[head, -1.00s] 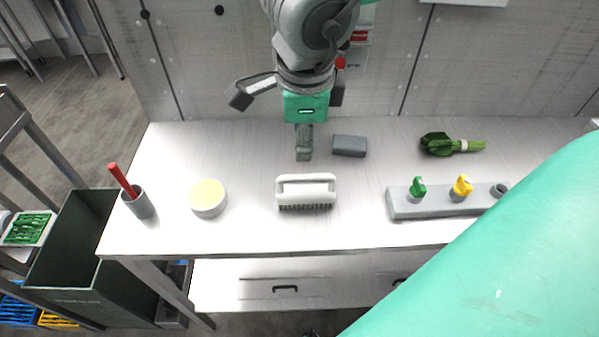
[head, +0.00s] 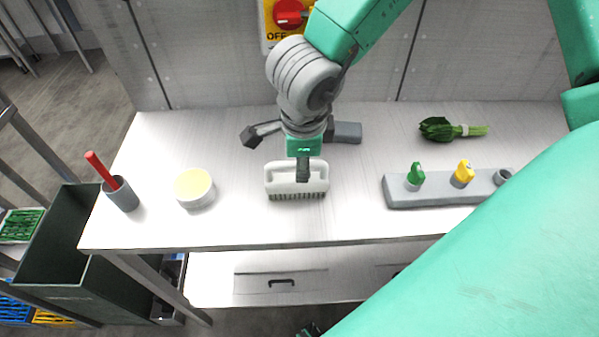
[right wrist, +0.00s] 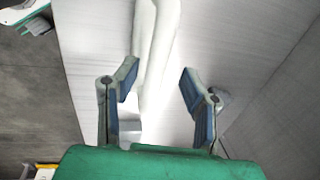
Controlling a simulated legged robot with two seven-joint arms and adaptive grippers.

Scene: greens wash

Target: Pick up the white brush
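The white brush (head: 283,178) lies on the steel table, its white handle up and its dark bristles along the front edge. My right gripper (head: 303,172) comes down from above over the middle of its handle. In the right wrist view the white handle (right wrist: 155,65) runs lengthwise through the gap ahead of the open fingers (right wrist: 158,90), closer to the left finger. A gap shows between the handle and the right finger. I cannot tell how deep the fingers reach around it. My left gripper is not clearly in view.
A cream-topped round tub (head: 195,190) and a grey cup (head: 123,196) with a red handle stand left. A grey block (head: 347,132) lies behind the brush. A grey holder (head: 425,197) with green and yellow knobs and a leafy bunch (head: 438,128) are right. A dark bin (head: 52,262) stands lower left.

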